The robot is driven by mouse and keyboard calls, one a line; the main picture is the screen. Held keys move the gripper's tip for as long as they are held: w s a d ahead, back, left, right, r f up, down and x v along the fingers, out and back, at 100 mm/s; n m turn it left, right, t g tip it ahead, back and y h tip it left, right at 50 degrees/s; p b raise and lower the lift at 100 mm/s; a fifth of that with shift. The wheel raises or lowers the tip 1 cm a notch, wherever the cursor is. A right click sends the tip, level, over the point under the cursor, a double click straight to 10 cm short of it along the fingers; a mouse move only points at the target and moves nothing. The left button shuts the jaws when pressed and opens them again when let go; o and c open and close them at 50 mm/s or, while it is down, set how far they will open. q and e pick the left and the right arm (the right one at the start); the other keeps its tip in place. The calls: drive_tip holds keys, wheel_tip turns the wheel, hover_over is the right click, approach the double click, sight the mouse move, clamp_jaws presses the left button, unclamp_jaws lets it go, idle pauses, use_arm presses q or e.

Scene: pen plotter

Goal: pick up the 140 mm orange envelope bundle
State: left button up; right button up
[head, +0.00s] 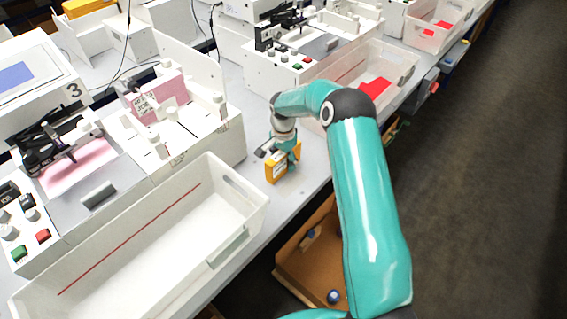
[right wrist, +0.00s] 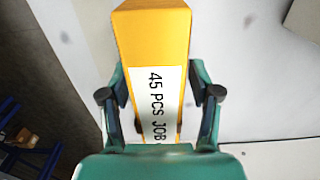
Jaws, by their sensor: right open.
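The orange envelope bundle (head: 275,171) stands on the light grey bench top, close to its front edge, in the head view. In the right wrist view the bundle (right wrist: 152,45) has a white label reading "45 PCS JOB". My right gripper (head: 283,152) is at the bundle. In the right wrist view its two fingers (right wrist: 158,110) are open, one on each side of the bundle, with the bundle between them. Gaps seem to show beside the bundle, though contact is hard to judge. The bundle's lower part is hidden by the gripper. My left gripper is not in view.
A large white bin (head: 130,245) stands left of the bundle. A plotter station (head: 165,115) with pink sheets is behind it. A clear bin with red content (head: 375,88) is farther right. An open brown box (head: 312,250) is below the bench edge.

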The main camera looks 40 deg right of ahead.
drive_tip(key=shift+f, duration=0.4)
drive_tip(key=shift+r, duration=0.1)
clamp_jaws()
